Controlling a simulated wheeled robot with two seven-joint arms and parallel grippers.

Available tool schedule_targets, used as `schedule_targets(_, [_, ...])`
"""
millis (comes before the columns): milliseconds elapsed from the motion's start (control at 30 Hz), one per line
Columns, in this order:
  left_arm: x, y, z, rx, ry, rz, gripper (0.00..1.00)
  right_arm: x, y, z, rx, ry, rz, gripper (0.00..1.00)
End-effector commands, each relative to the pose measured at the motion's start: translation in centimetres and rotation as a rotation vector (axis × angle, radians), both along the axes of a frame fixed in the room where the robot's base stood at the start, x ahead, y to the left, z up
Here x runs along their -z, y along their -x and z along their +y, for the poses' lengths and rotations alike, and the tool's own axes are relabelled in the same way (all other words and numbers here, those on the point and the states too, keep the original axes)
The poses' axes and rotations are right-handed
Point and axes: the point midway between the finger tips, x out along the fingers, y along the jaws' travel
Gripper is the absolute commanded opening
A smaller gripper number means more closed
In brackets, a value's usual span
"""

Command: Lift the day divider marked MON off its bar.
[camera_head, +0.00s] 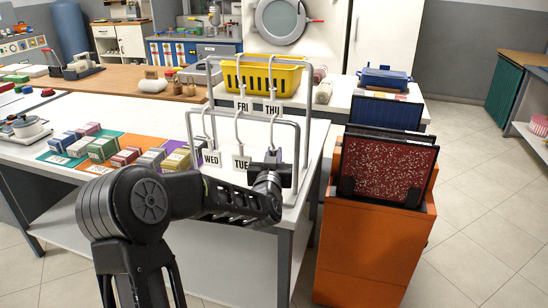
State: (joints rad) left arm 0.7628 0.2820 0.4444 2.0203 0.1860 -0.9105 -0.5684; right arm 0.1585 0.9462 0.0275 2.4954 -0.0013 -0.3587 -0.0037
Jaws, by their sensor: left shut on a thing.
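A grey metal rack (299,150) stands on the white table with a front bar and a higher back bar. White day dividers marked WED (211,158) and TUE (241,162) hang by hooks on the front bar. FRI (243,104) and THU (272,107) hang on the back bar. To the right of TUE, the hook of the MON divider (272,130) rises to the front bar; its label is hidden behind my gripper. My left gripper (272,168) is shut on this divider, below the bar. My right gripper is not in view.
Several small boxes (103,149) lie on coloured mats left of the rack. A yellow basket (262,76) stands behind it.

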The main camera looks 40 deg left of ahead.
Motion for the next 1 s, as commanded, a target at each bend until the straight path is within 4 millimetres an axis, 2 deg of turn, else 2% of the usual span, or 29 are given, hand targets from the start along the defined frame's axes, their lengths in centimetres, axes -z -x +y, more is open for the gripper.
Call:
schedule_targets(667, [-0.3, 0.0, 0.0, 0.0, -0.001, -0.001, 0.0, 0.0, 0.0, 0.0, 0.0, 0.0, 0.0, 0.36])
schedule_targets(867, [-1.7, 0.0, 0.0, 0.0, -0.002, -0.002, 0.0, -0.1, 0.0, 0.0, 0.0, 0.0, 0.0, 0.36])
schedule_targets(1000, [-3.5, 0.0, -0.1, 0.001, -0.002, -0.003, 0.0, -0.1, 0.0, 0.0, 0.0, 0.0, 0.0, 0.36])
